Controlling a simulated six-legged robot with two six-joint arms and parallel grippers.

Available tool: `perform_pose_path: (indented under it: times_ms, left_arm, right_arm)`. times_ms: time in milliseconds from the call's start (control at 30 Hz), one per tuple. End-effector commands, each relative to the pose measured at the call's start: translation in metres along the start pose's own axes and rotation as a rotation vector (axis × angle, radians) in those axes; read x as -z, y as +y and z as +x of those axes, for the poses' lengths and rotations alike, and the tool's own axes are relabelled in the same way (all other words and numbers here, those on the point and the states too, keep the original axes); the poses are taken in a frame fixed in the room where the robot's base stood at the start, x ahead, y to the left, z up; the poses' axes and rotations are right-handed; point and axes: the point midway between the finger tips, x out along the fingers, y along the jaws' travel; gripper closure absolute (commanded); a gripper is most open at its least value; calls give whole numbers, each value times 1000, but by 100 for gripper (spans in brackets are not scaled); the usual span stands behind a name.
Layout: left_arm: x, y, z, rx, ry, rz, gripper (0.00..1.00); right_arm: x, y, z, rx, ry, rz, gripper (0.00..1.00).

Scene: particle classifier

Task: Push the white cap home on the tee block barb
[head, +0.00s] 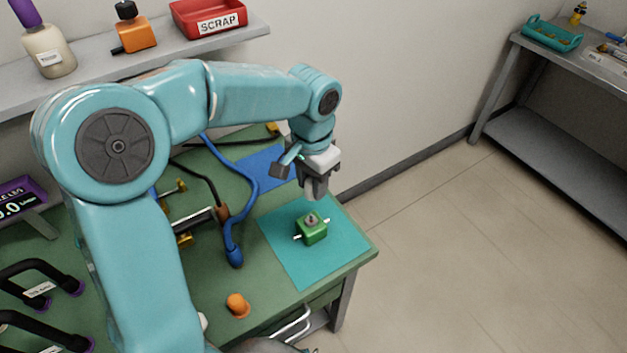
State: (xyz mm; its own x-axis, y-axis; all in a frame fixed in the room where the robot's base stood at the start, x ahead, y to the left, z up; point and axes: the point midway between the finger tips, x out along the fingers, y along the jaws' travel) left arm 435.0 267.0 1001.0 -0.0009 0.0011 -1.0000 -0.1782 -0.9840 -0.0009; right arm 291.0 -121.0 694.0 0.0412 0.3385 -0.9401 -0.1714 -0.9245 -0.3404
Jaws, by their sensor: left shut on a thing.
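The green tee block (312,231) sits on the teal mat (345,247) near the table's right corner. Pale barbs stick out at its left and right, and a grey round fitting shows on top. My left gripper (316,194) points down just above and behind the block, apart from it. It is shut on a small pale thing, mostly hidden by the fingers; I cannot tell for sure that it is the white cap. No separate white cap can be made out on the block. My right gripper is out of view.
A blue hose (248,185) curves left of the mat, and an orange knob-shaped piece (238,305) stands at the front. A blue mat (268,168) lies behind. The red scrap bin (185,20) is on the shelf. Open floor lies to the right.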

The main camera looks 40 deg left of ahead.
Motion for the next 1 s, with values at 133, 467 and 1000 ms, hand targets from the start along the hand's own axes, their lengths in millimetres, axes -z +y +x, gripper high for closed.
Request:
perform_pose_path:
  times_ms: [133, 467, 1000]
  left_arm:
    - [-2, 0, 0, 0, 0, 4, 94]
    - [-2, 0, 14, 0, 1, 84, 94]
    - [0, 0, 59, 1, 1, 83, 94]
  right_arm:
    - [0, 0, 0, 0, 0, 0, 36]
    - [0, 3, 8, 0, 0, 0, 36]
    - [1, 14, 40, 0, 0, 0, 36]
